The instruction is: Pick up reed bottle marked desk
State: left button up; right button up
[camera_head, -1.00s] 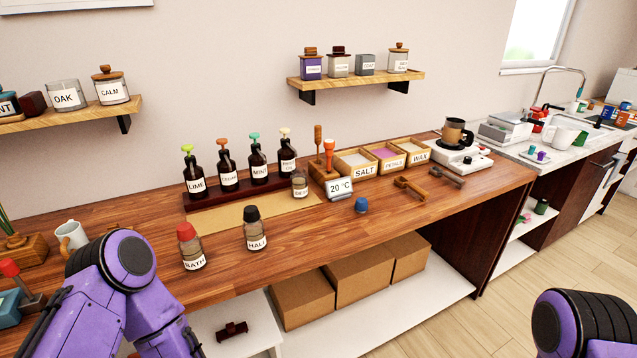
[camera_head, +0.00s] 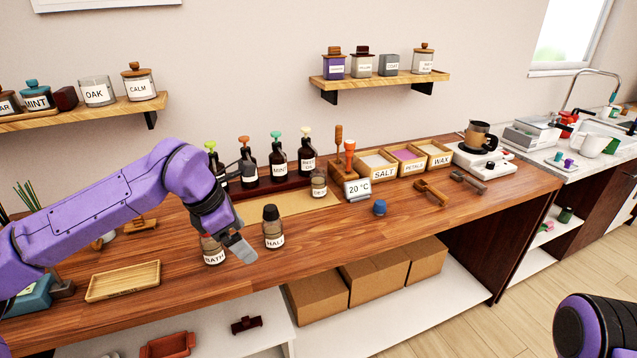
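A small glass bottle (camera_head: 319,184) stands upright at the right end of the tan mat, in front of the dark dropper bottles; its small label is hard to read but could say DESK. Two similar bottles stand nearer: HALL (camera_head: 273,228), with a black cap, and BATH (camera_head: 213,250), partly hidden by my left gripper. My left gripper (camera_head: 243,207) is open and empty, its fingers spread, above and beside BATH and left of HALL. It is well left of the small bottle. My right arm shows at the bottom right, but its gripper is out of view.
Several dropper bottles (camera_head: 279,160) stand in a row behind the mat (camera_head: 300,204). A 20 °C display (camera_head: 357,188) and a blue knob-like object (camera_head: 380,207) are right of the small bottle. A wooden tray (camera_head: 123,281) lies at left. The front right counter is mostly clear.

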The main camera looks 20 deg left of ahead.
aim_at(317, 177)
jog(key=i, duration=1.45)
